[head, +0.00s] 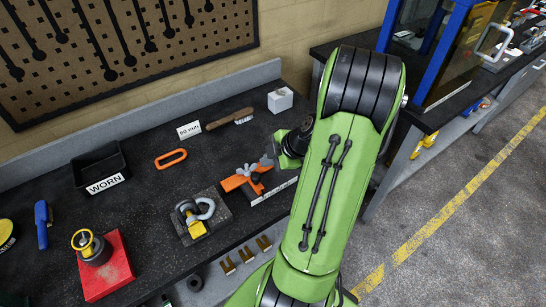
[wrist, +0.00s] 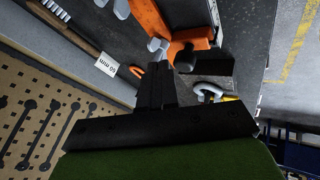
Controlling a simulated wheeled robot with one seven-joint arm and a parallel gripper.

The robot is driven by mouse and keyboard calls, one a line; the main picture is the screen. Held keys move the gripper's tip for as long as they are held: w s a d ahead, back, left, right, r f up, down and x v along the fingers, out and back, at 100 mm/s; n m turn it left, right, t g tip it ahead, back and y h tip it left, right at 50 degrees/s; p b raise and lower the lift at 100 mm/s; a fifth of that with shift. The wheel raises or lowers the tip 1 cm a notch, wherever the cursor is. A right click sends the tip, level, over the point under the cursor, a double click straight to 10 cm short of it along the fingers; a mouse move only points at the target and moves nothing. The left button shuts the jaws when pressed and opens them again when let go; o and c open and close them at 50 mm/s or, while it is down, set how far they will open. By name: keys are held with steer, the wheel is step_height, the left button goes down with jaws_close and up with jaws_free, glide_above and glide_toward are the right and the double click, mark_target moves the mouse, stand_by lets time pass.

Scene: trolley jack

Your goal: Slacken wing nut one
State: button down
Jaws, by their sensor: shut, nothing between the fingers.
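An orange clamp bar (head: 234,182) lies across a block at the bench's front, to the left of my arm. Two grey wing nuts show on it in the head view, the left one (head: 248,171) clear and the right one (head: 266,160) close to my gripper (head: 273,150). In the wrist view one wing nut (wrist: 157,45) is just beyond the fingertips, and another grey piece (wrist: 121,8) is at the top edge. Which nut is number one cannot be read. My gripper (wrist: 154,76) is shut and empty; contact with the nut cannot be told.
A grey shackle with a yellow part (head: 190,218) sits on a plate left of the clamp. A black WORN bin (head: 97,166), a red block (head: 105,270), an orange ring (head: 170,159), a brush (head: 232,119) and a white cube (head: 280,100) are on the bench.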

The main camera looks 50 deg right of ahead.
mark_target(251, 170)
steer(key=x, duration=0.5)
steer(key=shift+d+r, duration=0.1)
